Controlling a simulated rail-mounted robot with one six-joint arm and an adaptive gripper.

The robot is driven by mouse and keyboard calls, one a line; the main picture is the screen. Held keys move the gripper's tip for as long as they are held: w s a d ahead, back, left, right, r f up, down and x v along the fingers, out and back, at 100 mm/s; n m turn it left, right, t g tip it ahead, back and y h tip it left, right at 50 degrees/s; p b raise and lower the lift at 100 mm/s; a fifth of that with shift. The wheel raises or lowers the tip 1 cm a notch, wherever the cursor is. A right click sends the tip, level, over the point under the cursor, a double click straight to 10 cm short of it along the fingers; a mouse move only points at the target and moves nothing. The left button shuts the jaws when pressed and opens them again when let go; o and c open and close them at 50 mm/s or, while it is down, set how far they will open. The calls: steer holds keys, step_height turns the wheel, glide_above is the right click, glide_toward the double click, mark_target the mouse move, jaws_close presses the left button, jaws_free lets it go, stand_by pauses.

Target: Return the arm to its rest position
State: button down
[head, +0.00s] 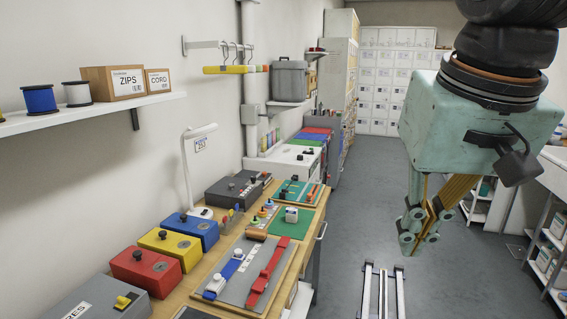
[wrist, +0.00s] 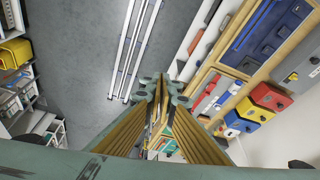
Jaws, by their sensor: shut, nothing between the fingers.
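My gripper (head: 411,243) hangs from the teal wrist block at the right of the head view, fingers pointing down over the open floor. Its fingers are together with nothing between them. In the wrist view my gripper (wrist: 162,90) shows with its tips meeting above the floor beside the bench edge. It is apart from the bench and touches nothing that I can see.
The wooden workbench (head: 313,228) at the left carries red (head: 146,270), yellow (head: 174,247) and blue (head: 190,230) boxes, and a grey board (head: 232,282) with straps. Floor rails (head: 383,290) run below my gripper. Shelving (head: 549,262) stands at the right. The grey floor (head: 365,200) between is clear.

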steer(key=s+d+f+n+b, duration=0.1)
steer(key=s+d+f+b, duration=0.1)
steer(key=s+f, duration=0.6)
steer(key=s, duration=0.4)
steer(key=shift+s+f, duration=0.15)
steer(key=shift+f, duration=0.25)
steer(key=shift+a+r, duration=0.1)
stand_by(1.5)
